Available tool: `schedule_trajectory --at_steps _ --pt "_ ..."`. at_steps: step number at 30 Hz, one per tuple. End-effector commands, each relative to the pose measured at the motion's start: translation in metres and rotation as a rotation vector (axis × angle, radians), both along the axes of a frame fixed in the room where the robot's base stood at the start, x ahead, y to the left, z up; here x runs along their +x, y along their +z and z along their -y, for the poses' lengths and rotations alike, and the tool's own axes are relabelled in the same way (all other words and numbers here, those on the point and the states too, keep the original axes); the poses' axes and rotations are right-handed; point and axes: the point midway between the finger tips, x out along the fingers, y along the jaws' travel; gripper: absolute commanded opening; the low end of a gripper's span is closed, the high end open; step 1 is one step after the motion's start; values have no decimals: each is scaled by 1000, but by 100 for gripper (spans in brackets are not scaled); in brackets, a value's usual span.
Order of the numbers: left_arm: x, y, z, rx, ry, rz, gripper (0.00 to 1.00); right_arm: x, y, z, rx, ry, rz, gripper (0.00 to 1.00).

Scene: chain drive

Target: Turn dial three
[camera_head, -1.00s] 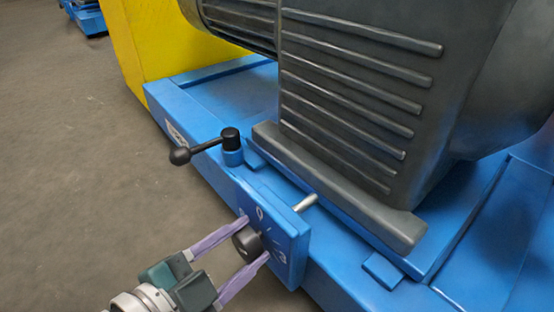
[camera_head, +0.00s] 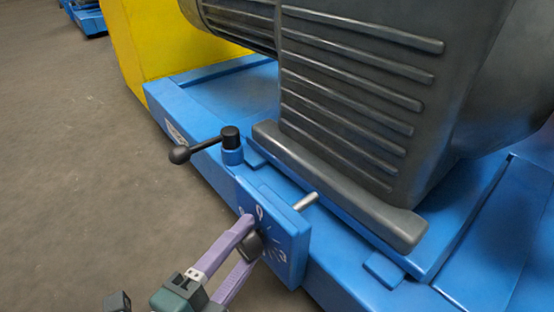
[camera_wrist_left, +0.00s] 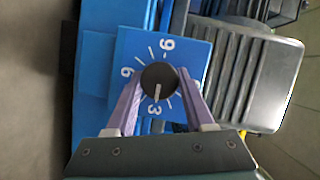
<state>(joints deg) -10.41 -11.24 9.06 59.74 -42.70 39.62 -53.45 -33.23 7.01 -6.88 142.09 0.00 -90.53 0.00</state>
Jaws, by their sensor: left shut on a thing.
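The dial is a round black knob (camera_head: 253,244) on a blue plate (camera_head: 290,245) with white numerals and tick marks. The knob also shows in the left wrist view (camera_wrist_left: 159,80), with its white pointer line towards the bottom of the picture, close to the numeral 3 (camera_wrist_left: 154,110). My left gripper (camera_head: 246,240) is shut on the knob, with one purple finger on each side. In the left wrist view, the fingers (camera_wrist_left: 158,92) flank the knob. In the head view, the fingers partly hide the knob and plate. My right gripper is not in view.
A black ball-ended lever (camera_head: 180,155) stands just above the plate. A silver pin (camera_head: 306,201) sticks out beside the plate. A large grey ribbed motor (camera_head: 355,95) sits on the blue base behind. Open floor (camera_head: 75,190) lies to the left.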

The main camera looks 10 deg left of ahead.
Motion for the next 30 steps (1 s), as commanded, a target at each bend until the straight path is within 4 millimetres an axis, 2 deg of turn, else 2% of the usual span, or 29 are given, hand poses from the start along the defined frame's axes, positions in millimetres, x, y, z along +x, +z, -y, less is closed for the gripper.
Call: schedule_trajectory --at_steps 13,14,21,30 --pt "0 1 0 7 -2 9 0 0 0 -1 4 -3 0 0" --pt "0 1 0 7 -2 9 56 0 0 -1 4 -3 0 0" --pt "0 0 0 7 -2 7 83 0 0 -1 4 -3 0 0" --pt "-4 1 -1 7 -1 4 83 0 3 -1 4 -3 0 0"
